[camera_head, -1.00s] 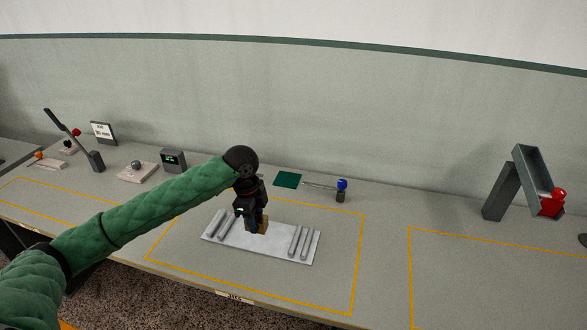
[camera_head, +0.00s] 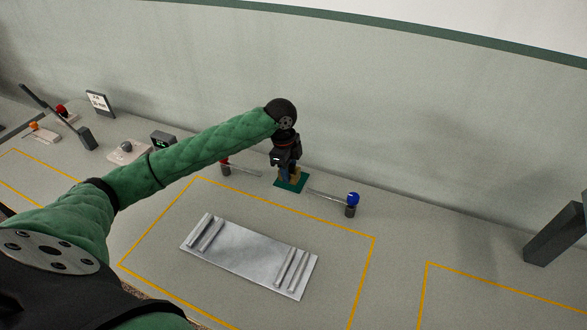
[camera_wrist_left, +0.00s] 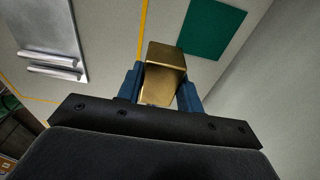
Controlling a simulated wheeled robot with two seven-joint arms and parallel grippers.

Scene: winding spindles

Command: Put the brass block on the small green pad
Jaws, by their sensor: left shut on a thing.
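The brass block (camera_head: 296,174) is held between the fingers of my left gripper (camera_head: 289,172). In the left wrist view the blue fingers clasp the brass block (camera_wrist_left: 163,72) on both sides. The small green pad (camera_head: 291,186) lies on the table just below the block in the head view, partly hidden by it and the gripper. In the left wrist view the green pad (camera_wrist_left: 212,28) shows beyond the block, up and to the right, apart from it. The block appears to be above the table. My right gripper is not in view.
A blue-knobbed post (camera_head: 351,203) with a thin rod stands right of the pad, and a red knob (camera_head: 225,163) with a rod shows to its left. The ridged metal plate (camera_head: 240,252) lies in front, empty between its bars. The wall rises behind.

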